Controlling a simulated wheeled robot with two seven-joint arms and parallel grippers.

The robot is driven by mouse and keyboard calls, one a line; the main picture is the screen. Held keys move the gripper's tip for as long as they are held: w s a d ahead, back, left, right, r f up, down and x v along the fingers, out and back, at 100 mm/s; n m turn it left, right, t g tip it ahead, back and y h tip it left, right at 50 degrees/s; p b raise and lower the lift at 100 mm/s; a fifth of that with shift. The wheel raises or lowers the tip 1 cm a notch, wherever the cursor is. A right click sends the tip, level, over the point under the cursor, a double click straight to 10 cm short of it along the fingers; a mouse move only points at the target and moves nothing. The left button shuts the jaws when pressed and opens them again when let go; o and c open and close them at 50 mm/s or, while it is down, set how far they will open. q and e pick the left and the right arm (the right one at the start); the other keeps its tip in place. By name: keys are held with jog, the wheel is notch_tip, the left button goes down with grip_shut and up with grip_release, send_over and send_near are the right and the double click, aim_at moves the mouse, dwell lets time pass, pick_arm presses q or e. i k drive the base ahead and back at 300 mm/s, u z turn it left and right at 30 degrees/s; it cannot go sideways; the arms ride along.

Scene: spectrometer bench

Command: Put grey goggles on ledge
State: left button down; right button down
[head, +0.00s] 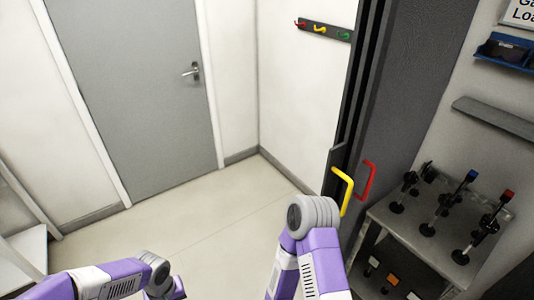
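No grey goggles can be made out for certain. A dark item that may be goggles (503,47) sits in a blue wall holder (508,61) at the top right. A bare dark grey ledge (497,118) is fixed to the wall below that holder. Purple and white links of both my arms show at the bottom, but neither gripper is in view.
The floor (215,235) before the grey door (135,90) is clear.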

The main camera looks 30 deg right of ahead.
aim_at(502, 116)
jog(key=i, duration=0.5)
jog(key=z, duration=3.3)
jog(key=i, duration=0.5)
jog(key=u, duration=0.05)
